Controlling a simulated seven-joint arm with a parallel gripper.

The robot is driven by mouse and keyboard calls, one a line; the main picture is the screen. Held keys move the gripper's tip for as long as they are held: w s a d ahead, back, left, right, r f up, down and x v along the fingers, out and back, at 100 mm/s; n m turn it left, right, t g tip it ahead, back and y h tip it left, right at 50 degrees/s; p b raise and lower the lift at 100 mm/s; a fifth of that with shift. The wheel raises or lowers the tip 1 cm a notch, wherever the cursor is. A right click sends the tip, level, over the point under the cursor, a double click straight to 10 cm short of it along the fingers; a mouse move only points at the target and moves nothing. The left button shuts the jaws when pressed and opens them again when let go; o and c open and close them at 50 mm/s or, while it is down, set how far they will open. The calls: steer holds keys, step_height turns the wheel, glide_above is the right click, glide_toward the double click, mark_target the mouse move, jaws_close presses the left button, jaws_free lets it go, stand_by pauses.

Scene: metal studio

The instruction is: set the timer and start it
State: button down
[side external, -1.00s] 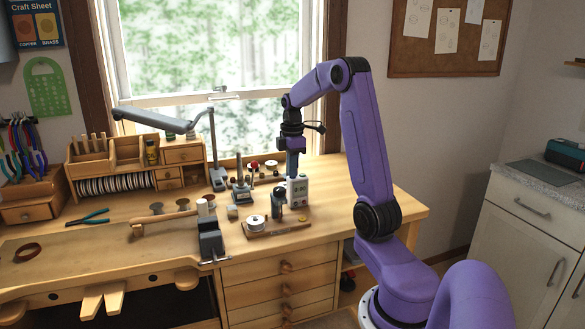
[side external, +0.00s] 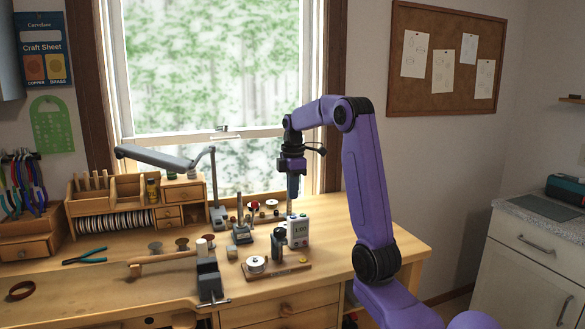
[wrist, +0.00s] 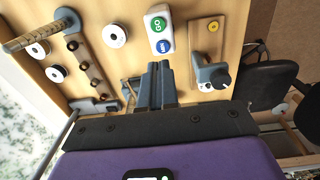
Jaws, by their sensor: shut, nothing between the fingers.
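The timer (side external: 298,232) is a small white upright box on the bench, with a display that appears to read 1:00. In the wrist view its top (wrist: 152,22) shows a green button marked GO (wrist: 158,24) and a blue button (wrist: 164,46) whose lettering is hard to read. My gripper (side external: 290,211) points down just above the timer's top in the side view. In the wrist view its shut fingers (wrist: 160,65) end close to the blue button's edge of the timer. They hold nothing. Whether they touch the timer cannot be told.
The bench right of the timer is clear.

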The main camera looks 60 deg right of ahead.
step_height(320, 180, up, 8)
glide_above(303, 214)
steer(key=w+a, duration=0.2)
steer(key=a, duration=0.1)
steer(key=shift+w+d+f, duration=0.1)
steer(key=shift+w, duration=0.05)
steer(key=shift+s+d+r, duration=0.25)
steer(key=shift+s+d, duration=0.9)
steer(key=shift+d, duration=0.1)
step_height(303, 214, down, 14)
